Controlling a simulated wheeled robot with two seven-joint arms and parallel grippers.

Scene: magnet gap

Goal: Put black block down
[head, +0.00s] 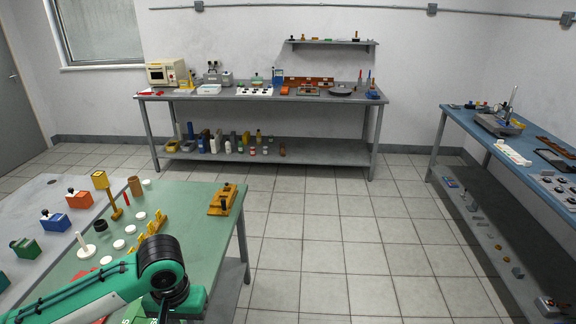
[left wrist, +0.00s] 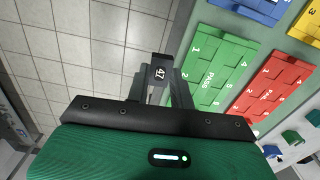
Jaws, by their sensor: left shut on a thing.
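A small black block (left wrist: 159,73) with a white label reading 47 is between the fingertips of my left gripper (left wrist: 160,88), which is shut on it. In the left wrist view the block appears against the tiled floor and the table edge, left of a green PASS pad (left wrist: 215,75). A red FAIL pad (left wrist: 268,88) lies right of that one. In the head view my green arm hides the block and most of the gripper at the bottom. I cannot tell the block's height. My right gripper is not in view.
The green-topped table (head: 190,215) carries a yellow-brown fixture (head: 222,200), a yellow post (head: 101,181), white discs and several coloured blocks on its grey left part. Blue and yellow pads lie at the wrist view's top right. Tiled floor lies right of the table; benches stand behind and right.

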